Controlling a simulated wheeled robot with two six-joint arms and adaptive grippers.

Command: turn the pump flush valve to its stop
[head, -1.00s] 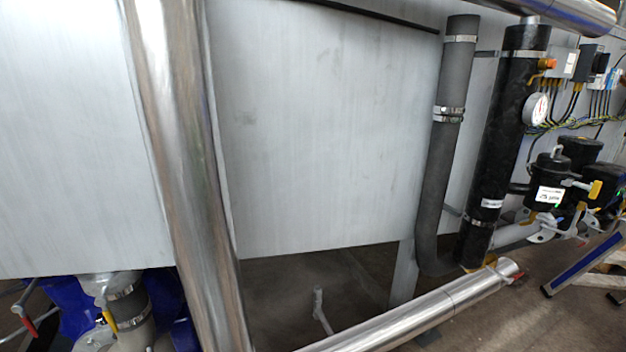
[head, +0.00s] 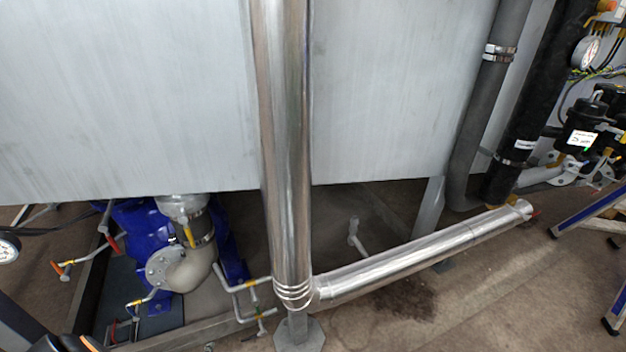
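The blue pump (head: 136,222) stands low at the left, under the grey tank, with a pale curved pipe (head: 192,272) at its front. A yellow lever (head: 189,236) sits on the pipe joint above it. Several thin pipes with small red or yellow valve handles surround the pump, including a handle at the left (head: 57,267) and one at the lower front (head: 135,303). I cannot tell which of them is the pump flush valve, or how far it is turned.
A shiny vertical pipe (head: 285,150) stands in front of the tank (head: 120,90) and meets a low horizontal pipe (head: 420,254). A gauge (head: 8,248) shows at the left edge. Open floor (head: 480,300) lies at the lower right.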

